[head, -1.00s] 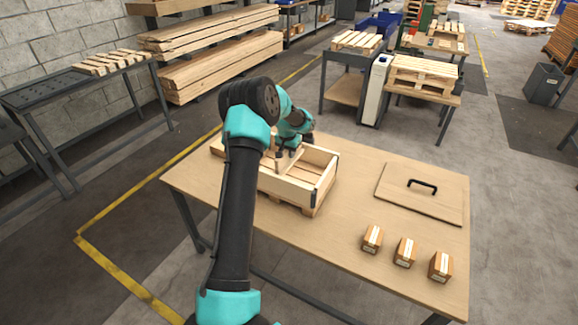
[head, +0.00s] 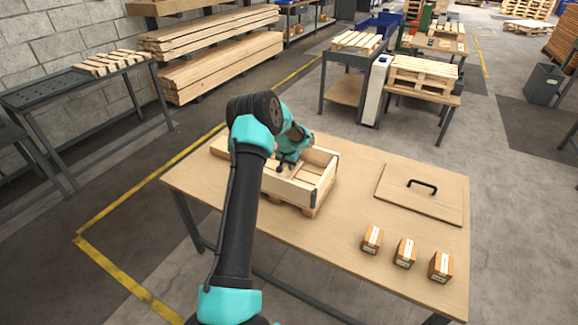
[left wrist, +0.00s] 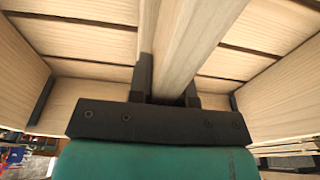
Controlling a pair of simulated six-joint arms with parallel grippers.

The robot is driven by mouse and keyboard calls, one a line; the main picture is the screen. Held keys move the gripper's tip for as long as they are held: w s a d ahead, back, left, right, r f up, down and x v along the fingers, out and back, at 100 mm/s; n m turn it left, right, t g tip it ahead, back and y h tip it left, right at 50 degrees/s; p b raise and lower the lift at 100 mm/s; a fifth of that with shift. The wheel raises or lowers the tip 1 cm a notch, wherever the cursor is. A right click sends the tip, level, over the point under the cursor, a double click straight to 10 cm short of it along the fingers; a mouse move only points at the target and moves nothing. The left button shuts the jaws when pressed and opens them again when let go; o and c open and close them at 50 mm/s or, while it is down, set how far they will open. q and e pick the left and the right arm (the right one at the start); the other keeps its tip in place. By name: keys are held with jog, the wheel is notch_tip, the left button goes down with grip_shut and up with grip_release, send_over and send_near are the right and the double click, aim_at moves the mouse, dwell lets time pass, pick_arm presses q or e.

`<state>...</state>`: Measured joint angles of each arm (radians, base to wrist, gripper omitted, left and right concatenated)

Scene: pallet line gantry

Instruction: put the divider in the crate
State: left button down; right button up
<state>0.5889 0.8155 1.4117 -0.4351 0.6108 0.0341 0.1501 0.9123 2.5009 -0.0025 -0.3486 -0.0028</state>
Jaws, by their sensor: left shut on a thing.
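The open wooden crate (head: 289,190) stands on the workbench, with a slatted floor and dark corner brackets. My left gripper (head: 285,167) is down inside the crate's opening. The left wrist view shows its two black fingers shut on the pale wooden divider (left wrist: 190,42), one finger on each side. The divider is a long board, with the crate's floor slats showing on both sides of it. In the head view my arm and gripper hide most of the divider. Whether its lower edge touches the floor cannot be told. My right gripper is not in view.
A flat lid (head: 400,197) with a black handle lies on the workbench (head: 345,210) right of the crate. Three small boxes (head: 371,239) stand in a row near the front right. The bench between crate and lid is clear.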

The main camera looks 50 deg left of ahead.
pick_arm(q)
jog(key=shift+f, duration=0.1)
jog(key=c, duration=1.1)
grip_release()
jog(key=shift+o, duration=0.2)
jog(key=r, duration=0.4)
jog(key=s+r, duration=0.1)
jog(key=r, duration=0.7)
jog(key=shift+s+d+r, duration=0.1)
jog(key=shift+s+d, duration=0.2)
jog(key=shift+s, duration=0.05)
